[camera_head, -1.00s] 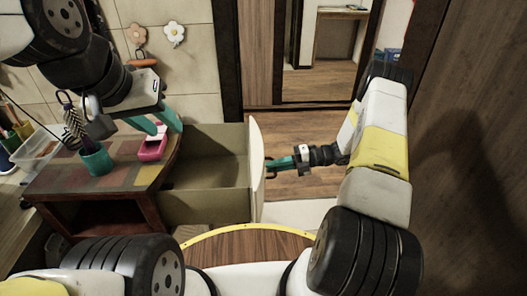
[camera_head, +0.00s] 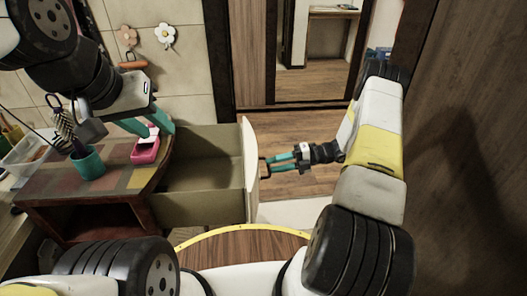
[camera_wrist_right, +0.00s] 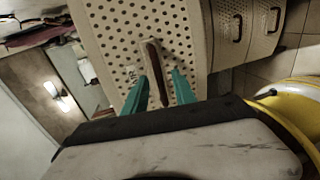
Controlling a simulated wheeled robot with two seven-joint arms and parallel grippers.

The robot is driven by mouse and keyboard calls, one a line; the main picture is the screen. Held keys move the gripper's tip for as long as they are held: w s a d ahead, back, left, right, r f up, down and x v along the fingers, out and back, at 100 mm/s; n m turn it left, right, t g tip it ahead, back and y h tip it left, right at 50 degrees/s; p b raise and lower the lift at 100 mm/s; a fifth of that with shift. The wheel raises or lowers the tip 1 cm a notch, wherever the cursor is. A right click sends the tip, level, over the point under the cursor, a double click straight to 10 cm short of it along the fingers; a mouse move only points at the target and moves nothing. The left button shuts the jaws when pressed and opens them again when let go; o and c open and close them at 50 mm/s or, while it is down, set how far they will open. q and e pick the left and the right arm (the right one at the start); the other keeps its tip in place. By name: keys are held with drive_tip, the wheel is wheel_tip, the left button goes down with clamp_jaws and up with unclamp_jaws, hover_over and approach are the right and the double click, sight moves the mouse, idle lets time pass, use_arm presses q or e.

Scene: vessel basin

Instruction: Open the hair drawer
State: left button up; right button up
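The drawer (camera_head: 200,173) stands pulled out from the right side of the small wooden cabinet, and its inside looks empty. Its cream front panel (camera_head: 251,165) faces right. A dark handle (camera_head: 265,168) sticks out from this front. My right gripper (camera_head: 272,164) is open, with its two teal fingers apart at the handle. In the right wrist view the open fingers (camera_wrist_right: 159,90) point at a perforated pale panel with a dark upright bar between them. Contact with the handle cannot be told. My left gripper (camera_head: 148,126) is open and empty above the cabinet top.
The cabinet top (camera_head: 50,185) holds a teal cup (camera_head: 88,163) with a brush and a pink box (camera_head: 145,151) under my left gripper. Floor right of the drawer is clear.

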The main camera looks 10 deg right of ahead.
drive_tip(key=v, duration=0.5)
drive_tip(key=shift+d, duration=0.2)
